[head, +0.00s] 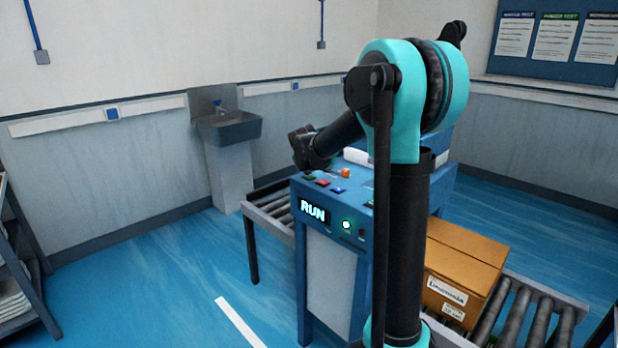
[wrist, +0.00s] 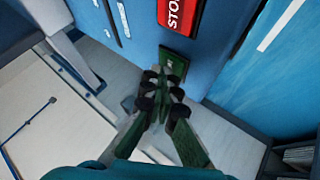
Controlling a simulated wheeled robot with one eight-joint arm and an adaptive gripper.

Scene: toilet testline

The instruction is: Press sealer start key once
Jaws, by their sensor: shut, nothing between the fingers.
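The blue sealer (head: 372,203) stands over a roller conveyor, with a row of small coloured keys on its top panel. A green key (head: 308,177) is at the left end of that row, taken as the start key. It also shows in the wrist view (wrist: 174,65), beside a red STOP key (wrist: 180,14); its small lettering is unreadable. My gripper (wrist: 162,84) is shut and empty, its fingertips close to the green key; I cannot tell whether they touch. In the head view its dark wrist end is above the panel's left end. A lit RUN sign (head: 312,211) shows on the front.
A lit white lamp (head: 346,225) is right of the RUN sign. A red key (head: 322,183), a blue key (head: 338,189) and an orange knob (head: 345,173) sit near the green key. A cardboard box (head: 462,262) rests on the conveyor (head: 520,310). A sink (head: 230,128) is behind.

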